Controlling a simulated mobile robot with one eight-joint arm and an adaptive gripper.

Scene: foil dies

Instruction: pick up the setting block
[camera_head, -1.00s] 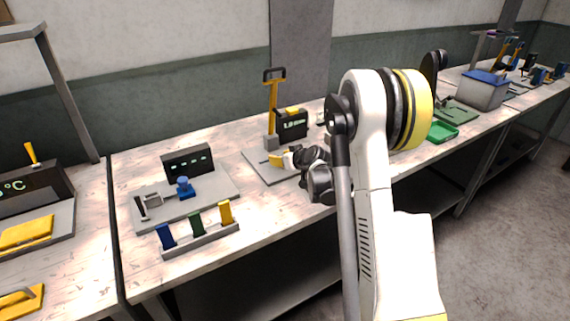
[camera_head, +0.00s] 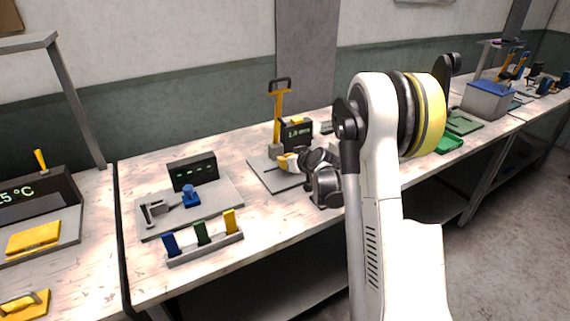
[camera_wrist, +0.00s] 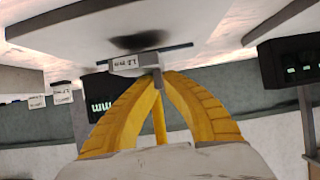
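In the wrist view a small grey block with a printed label (camera_wrist: 137,65), which I take to be the setting block, is at my fingertips. A short grey stem of it sits between the tips. My gripper (camera_wrist: 160,76) has two yellow fingers, drawn together almost to touching around that stem. A dark bar runs behind the block, and a dark shadow lies on the plate beyond; I cannot tell whether the block touches the plate. In the head view my gripper (camera_head: 289,162) is over the grey plate (camera_head: 266,178) of the lever station; the block cannot be made out there.
A yellow lever (camera_head: 279,110) and a black display (camera_head: 297,133) stand close behind my gripper. At left are a gauge station with a blue knob (camera_head: 190,195) and a rack (camera_head: 205,247) of coloured tabs. A green tray (camera_head: 449,144) lies right of my arm.

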